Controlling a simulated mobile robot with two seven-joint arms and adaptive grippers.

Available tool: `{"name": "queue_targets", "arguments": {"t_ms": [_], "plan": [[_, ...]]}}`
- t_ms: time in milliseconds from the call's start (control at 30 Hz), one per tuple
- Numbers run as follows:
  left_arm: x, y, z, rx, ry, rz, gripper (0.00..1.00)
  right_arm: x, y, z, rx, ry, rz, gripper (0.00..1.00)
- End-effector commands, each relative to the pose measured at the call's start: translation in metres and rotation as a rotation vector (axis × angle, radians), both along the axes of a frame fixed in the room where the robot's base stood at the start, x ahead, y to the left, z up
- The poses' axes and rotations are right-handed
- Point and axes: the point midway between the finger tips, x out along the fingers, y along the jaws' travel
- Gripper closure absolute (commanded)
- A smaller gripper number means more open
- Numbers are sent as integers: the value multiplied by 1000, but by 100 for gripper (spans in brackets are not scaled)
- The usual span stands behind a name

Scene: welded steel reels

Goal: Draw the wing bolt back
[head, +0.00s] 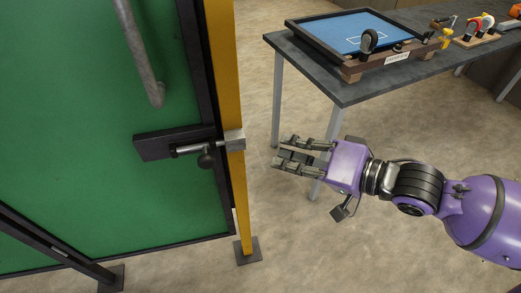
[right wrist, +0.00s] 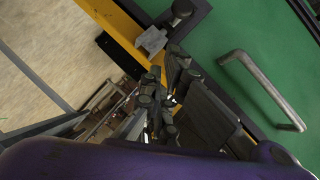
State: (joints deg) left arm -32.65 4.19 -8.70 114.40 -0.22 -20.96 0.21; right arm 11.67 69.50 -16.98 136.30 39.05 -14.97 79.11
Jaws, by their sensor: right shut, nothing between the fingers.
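The wing bolt (head: 190,149) is a grey metal rod on a dark plate (head: 153,145) fixed to the green door (head: 80,90). It runs rightward to a grey keeper block (head: 235,140) on the yellow post. A dark knob (head: 206,160) hangs below the rod. In the right wrist view the keeper (right wrist: 151,40) shows at the top, with a dark knob (right wrist: 181,8) above it. My right gripper (head: 279,152) is right of the keeper, apart from it, shut and empty. Its dark fingers fill the middle of the right wrist view (right wrist: 167,82). My left gripper is not in view.
The yellow post (head: 226,70) stands between my right gripper and the door. A grey pull handle (head: 140,55) is above the bolt. A grey table (head: 345,92) with a blue-topped tray (head: 345,30) stands behind my right gripper. The floor around the post is clear.

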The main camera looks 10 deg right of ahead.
Motion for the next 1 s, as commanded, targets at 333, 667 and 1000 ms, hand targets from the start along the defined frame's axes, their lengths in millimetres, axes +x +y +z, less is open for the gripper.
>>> {"name": "queue_targets", "arguments": {"t_ms": [333,667,1000], "plan": [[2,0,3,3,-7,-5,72,5,10,2,153,143,-49,100],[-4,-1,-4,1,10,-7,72,44,54,-13,154,140,-47,100],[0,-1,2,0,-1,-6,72,61,101,-32,151,141,-48,100]]}}
